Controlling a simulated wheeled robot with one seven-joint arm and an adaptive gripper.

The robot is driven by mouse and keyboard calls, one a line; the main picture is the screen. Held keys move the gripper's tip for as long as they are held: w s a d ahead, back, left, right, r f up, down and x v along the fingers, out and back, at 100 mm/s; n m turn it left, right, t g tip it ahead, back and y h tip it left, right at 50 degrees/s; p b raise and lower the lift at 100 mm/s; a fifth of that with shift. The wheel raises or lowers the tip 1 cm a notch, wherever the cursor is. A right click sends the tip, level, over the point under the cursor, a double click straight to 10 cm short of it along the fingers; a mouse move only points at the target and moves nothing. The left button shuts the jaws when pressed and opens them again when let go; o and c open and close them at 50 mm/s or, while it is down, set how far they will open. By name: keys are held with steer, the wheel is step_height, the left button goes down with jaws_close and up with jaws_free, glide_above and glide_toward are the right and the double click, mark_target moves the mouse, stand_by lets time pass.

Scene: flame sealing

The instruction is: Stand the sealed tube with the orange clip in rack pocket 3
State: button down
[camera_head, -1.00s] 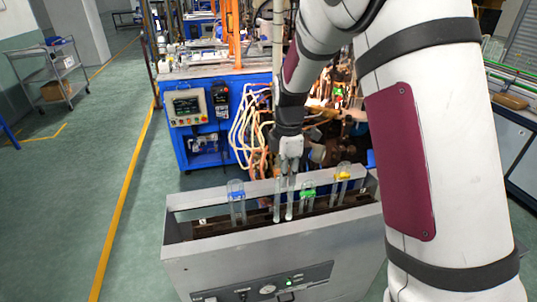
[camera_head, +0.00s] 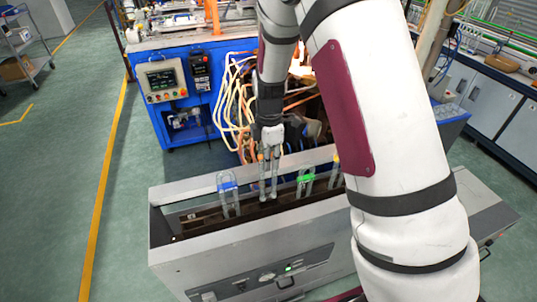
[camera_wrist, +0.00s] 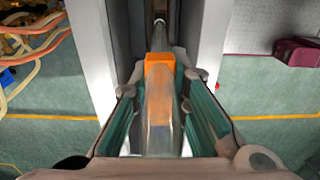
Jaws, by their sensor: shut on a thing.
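My gripper (camera_head: 269,192) is shut on the clear tube with the orange clip. In the wrist view the tube (camera_wrist: 160,135) lies between my two fingers (camera_wrist: 160,110), with its orange clip (camera_wrist: 162,75) near the fingertips. In the head view my fingers mostly hide this tube. My gripper points down over the open top of the grey cabinet, between the tube with the blue clip (camera_head: 228,186) and the tube with the green clip (camera_head: 305,179). I cannot tell whether the held tube touches the dark rack (camera_head: 197,226) inside. Pocket numbers are not readable.
A yellow-clip tube (camera_head: 337,161) is partly hidden by my arm. The grey cabinet (camera_head: 245,258) has raised walls around the rack. A blue machine (camera_head: 200,128) with loose hoses stands behind it. Open green floor (camera_head: 55,180) lies to the left.

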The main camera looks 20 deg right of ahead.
step_height(320, 180, down, 8)
steer(key=b, duration=0.2)
stand_by(0.8)
stand_by(0.5)
steer(key=c, duration=1.5)
jaws_free()
steer(key=shift+o, duration=0.2)
steer(key=shift+r, duration=0.1)
step_height(320, 180, up, 12)
steer(key=shift+f, duration=0.1)
